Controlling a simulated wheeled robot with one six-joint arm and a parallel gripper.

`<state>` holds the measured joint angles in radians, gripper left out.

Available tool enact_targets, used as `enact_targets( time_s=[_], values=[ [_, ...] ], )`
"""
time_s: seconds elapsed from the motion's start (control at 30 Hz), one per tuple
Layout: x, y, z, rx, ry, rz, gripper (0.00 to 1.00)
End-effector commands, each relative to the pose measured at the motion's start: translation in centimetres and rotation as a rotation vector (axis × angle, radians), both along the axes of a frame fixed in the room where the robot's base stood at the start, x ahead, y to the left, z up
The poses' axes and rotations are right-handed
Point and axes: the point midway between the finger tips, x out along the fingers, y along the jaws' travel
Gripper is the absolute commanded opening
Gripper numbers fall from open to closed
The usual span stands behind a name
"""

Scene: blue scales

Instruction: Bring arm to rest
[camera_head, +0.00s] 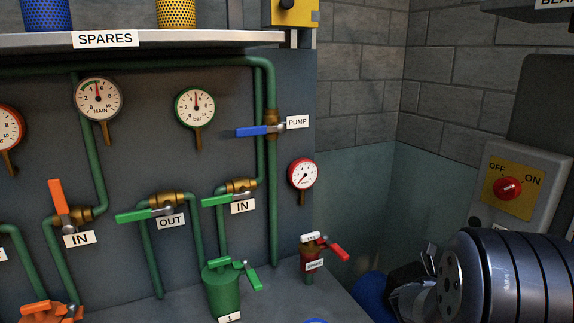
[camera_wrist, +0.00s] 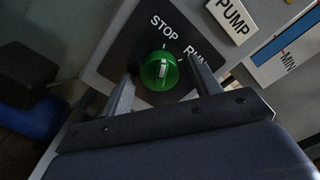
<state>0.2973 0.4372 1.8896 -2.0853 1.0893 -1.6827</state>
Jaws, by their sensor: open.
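My gripper (camera_wrist: 160,66) is open in the wrist view, with one finger on each side of a green round knob (camera_wrist: 159,71). The knob sits on a dark plate (camera_wrist: 128,50) marked STOP and RUN, and its white mark points towards STOP. I cannot tell whether the fingers touch the knob. Nothing is seen held.
A PUMP label (camera_wrist: 233,20) and a gauge marked MIN (camera_wrist: 287,48) are close by. In the head view, a red OFF/ON switch (camera_head: 507,188) is just above my arm. Green pipes, valves and gauges (camera_head: 195,107) line the wall; a shelf (camera_head: 140,40) runs above.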

Motion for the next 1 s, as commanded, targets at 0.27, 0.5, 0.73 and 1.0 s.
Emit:
enact_targets(
  time_s=[0.27, 0.5, 0.73, 1.0],
  values=[
    [0.0, 0.1, 0.0, 0.006, -0.017, 0.001, 0.59],
    [-0.1, 0.4, 0.1, 0.004, -0.010, 0.002, 0.59],
    [-1.2, 3.4, 0.0, 0.000, -0.001, 0.004, 0.59],
    [-3.0, 7.6, 0.0, 0.000, -0.001, 0.004, 0.59]
  ],
)
